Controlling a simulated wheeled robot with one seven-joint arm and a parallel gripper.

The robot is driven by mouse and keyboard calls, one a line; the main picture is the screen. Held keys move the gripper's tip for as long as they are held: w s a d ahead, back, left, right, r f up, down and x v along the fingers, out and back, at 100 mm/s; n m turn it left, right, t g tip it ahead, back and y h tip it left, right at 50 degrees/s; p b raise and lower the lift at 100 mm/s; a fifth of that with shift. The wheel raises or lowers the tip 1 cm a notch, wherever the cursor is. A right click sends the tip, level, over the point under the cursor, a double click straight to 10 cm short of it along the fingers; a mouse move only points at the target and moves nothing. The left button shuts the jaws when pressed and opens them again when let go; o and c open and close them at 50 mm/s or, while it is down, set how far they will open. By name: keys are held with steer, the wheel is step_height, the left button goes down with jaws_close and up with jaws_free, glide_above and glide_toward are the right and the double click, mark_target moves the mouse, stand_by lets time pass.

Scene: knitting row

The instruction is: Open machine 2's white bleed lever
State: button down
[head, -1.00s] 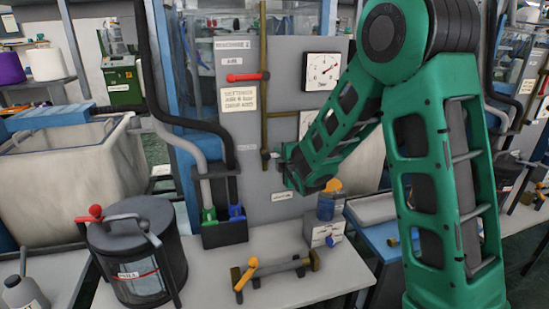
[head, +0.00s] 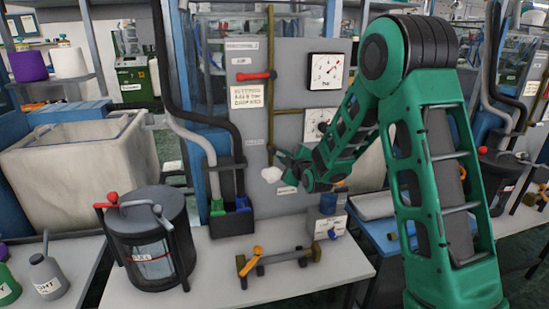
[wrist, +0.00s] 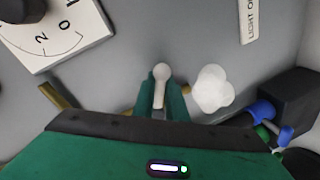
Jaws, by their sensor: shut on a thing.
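The white bleed lever (wrist: 161,74) shows in the wrist view as a pale rod with a round end. My gripper (wrist: 162,97) is shut on it, one green finger on each side. In the head view my gripper (head: 280,158) is at the front of machine 2's grey panel (head: 288,110), below the brass pipe; the lever is too small to make out there. A white puff (head: 270,174) hangs just below the fingers, and in the wrist view this puff (wrist: 212,90) is right of the lever, apart from the fingers.
A red lever (head: 256,76) and a dial gauge (head: 325,72) are higher on the panel. Below, on the bench, are a lidded dark pot (head: 150,235), an orange-handled valve (head: 250,262) and a small blue-knobbed unit (head: 327,222). Black hoses run down at left.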

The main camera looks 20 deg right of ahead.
mark_target(268, 158)
steer(key=f+m, duration=0.1)
steer(key=m, duration=0.2)
steer(key=a+f+m+y, duration=0.1)
steer(key=m, duration=0.1)
steer(key=a+f+m+t, duration=0.1)
steer(key=m, duration=0.2)
steer(key=shift+a+m, duration=0.15)
steer(key=shift+m, duration=0.15)
steer(key=shift+a+m+t+y, duration=0.3)
steer(key=shift+a+m, duration=0.35)
steer(key=shift+m, duration=0.45)
steer(key=shift+a, duration=0.15)
steer(key=c, duration=1.8)
jaws_free()
steer(key=shift+o, duration=0.2)
steer(key=shift+r, duration=0.15)
steer(key=shift+a, duration=0.1)
